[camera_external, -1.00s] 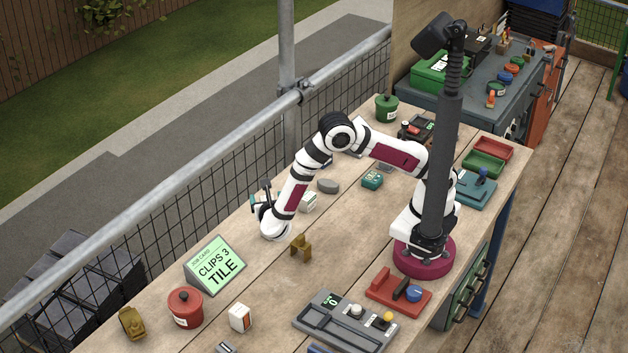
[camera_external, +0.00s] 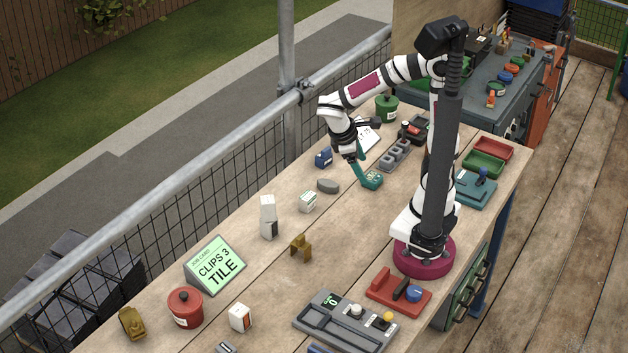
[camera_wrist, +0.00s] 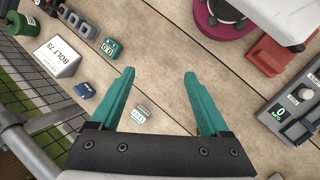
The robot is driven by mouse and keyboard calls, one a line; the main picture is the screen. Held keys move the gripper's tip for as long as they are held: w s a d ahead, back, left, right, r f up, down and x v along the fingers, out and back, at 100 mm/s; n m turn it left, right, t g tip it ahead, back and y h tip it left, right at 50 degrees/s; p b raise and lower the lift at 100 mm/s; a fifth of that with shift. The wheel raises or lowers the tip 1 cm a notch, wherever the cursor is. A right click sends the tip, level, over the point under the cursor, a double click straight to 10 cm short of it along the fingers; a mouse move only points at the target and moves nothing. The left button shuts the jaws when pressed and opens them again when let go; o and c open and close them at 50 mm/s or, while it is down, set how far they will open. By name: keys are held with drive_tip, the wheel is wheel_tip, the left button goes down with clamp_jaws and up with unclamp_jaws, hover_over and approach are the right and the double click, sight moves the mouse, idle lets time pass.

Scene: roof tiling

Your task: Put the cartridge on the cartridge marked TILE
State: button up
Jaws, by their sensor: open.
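A tall white piece (camera_external: 268,217) stands upright on the bench in the external view. It looks like one white cartridge on top of another, with a dark label low on its side. The label is too small to read. Another white cartridge-like block (camera_external: 240,317) with an orange-red mark stands at the front. My gripper (camera_external: 360,178) is open and empty, high over the bench near a teal box, well behind the white stack. In the wrist view its teal fingers (camera_wrist: 157,85) are spread, with bare bench between them. The stack is not seen there.
A job card (camera_external: 216,265) reads CLIPS 3 TILE. A white-green box (camera_external: 307,201), grey oval (camera_external: 328,186), blue piece (camera_external: 323,157) and teal box (camera_external: 372,180) lie nearby. A brown bracket (camera_external: 301,248) and red pot (camera_external: 185,307) stand toward the front.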

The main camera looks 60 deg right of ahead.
drive_tip(key=s+a+m+t+y, duration=0.1)
drive_tip(key=s+a+m+y, duration=0.1)
drive_tip(key=s+m+y, duration=0.4)
drive_tip(key=s+m, duration=0.2)
drive_tip(key=m, duration=0.3)
drive_tip(key=shift+r+m+t+y, duration=0.3)
drive_tip(key=shift+r+m, duration=0.1)
